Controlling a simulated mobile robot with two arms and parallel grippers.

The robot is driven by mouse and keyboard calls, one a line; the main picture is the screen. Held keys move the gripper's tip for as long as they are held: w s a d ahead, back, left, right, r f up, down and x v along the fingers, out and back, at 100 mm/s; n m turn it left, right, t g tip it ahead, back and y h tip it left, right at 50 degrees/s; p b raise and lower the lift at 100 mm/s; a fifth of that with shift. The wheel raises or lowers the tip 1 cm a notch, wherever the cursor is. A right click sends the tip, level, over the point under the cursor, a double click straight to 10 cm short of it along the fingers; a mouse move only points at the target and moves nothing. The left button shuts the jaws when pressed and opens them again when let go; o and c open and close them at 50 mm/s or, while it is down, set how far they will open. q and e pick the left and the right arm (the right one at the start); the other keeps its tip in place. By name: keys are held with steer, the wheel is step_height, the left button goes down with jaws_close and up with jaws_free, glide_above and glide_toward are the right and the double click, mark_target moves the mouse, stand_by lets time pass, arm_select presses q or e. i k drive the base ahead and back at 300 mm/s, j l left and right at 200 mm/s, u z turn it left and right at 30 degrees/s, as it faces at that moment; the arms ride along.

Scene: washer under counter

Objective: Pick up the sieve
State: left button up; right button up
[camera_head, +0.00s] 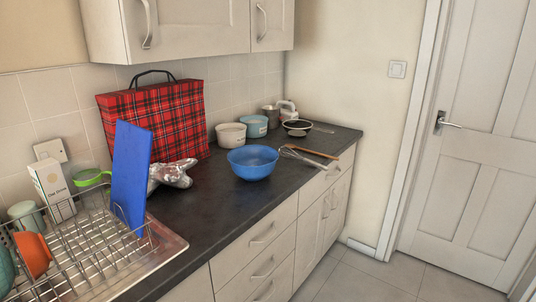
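Neither of my grippers shows in the head view.
A blue bowl (253,162), a whisk (298,156) and a wooden utensil (314,152) are on the counter (215,200). Pots (231,135), a tartan bag (155,120) and a dish rack (85,245) stand along it. Floor (380,275) is clear before the door (475,130).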

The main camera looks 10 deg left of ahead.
mark_target(306, 131)
steer(key=i+l+u, duration=0.35)
steer(key=i+l, duration=0.95)
